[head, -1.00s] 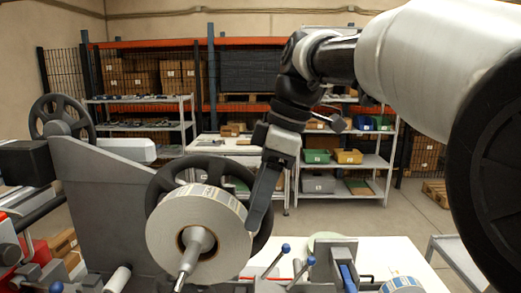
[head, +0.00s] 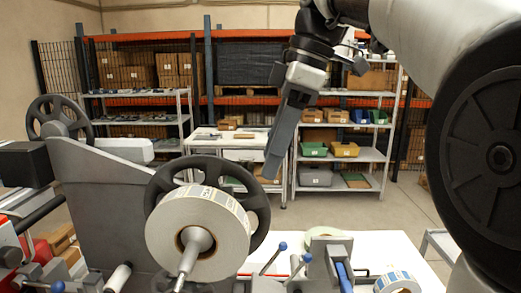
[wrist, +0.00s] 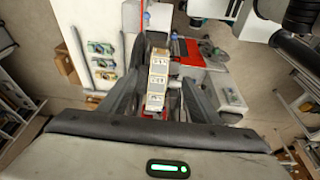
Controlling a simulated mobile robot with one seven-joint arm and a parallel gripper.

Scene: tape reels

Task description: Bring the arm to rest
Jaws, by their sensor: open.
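My gripper (head: 271,165) hangs in the air in the head view, to the right of and above the mounted reel. Its fingers point down. In the wrist view the gripper (wrist: 158,88) shows its two fingers apart with nothing held between them. The white label reel (head: 222,222) sits on a metal spindle of the grey machine, in front of a black spoked wheel (head: 258,190). The reel's labelled edge shows in the wrist view (wrist: 157,80) below the fingers. My gripper is apart from the reel.
The grey machine (head: 100,195) fills the left. A white table (head: 400,250) in front carries blue-handled fixtures (head: 335,258) and a small blue-and-white roll (head: 397,282). Shelves (head: 345,150) with bins stand behind, beyond open floor.

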